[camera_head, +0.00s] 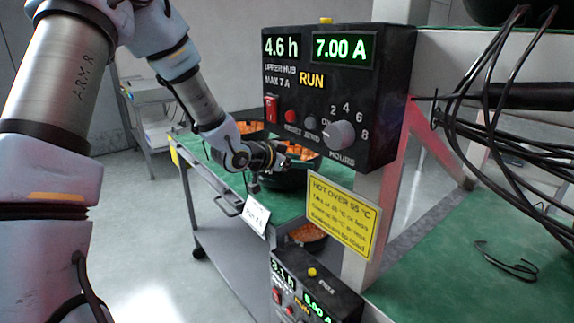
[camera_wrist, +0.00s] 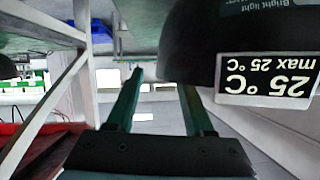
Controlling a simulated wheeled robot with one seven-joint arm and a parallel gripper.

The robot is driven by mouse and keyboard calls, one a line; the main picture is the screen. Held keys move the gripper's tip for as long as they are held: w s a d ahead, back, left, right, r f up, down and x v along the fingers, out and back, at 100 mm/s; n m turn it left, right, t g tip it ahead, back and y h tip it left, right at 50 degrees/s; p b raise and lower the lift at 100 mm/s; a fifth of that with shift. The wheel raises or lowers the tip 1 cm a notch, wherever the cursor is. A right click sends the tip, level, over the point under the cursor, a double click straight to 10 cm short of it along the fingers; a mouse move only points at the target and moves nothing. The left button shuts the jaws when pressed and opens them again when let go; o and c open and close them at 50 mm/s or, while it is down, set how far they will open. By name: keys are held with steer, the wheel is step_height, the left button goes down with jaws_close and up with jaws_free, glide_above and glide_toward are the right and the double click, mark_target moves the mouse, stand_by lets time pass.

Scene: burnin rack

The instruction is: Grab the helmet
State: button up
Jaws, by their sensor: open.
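My gripper (camera_head: 300,160) reaches over the green-topped cart in the head view. In the wrist view its two green fingers (camera_wrist: 160,85) are apart with nothing between them. A large dark rounded object (camera_wrist: 200,55) with a "Bright light" label hangs close beside the fingers at the upper right of the wrist view. It may be the helmet, but only part of it shows. In the head view dark rounded shells (camera_head: 285,181) with orange insides sit near my gripper, partly hidden by it. I cannot tell for certain which one is the helmet.
A black control box (camera_head: 340,95) reading 7.00 A stands close right of my gripper. Black cables (camera_head: 500,110) hang at right. The green cart top (camera_head: 290,206) has some bare room.

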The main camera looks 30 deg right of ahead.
steer(key=p+x, duration=0.1)
steer(key=x, duration=0.3)
steer(key=shift+w+d, duration=0.15)
steer(key=shift+d, duration=0.1)
jaws_close()
stand_by(1.2)
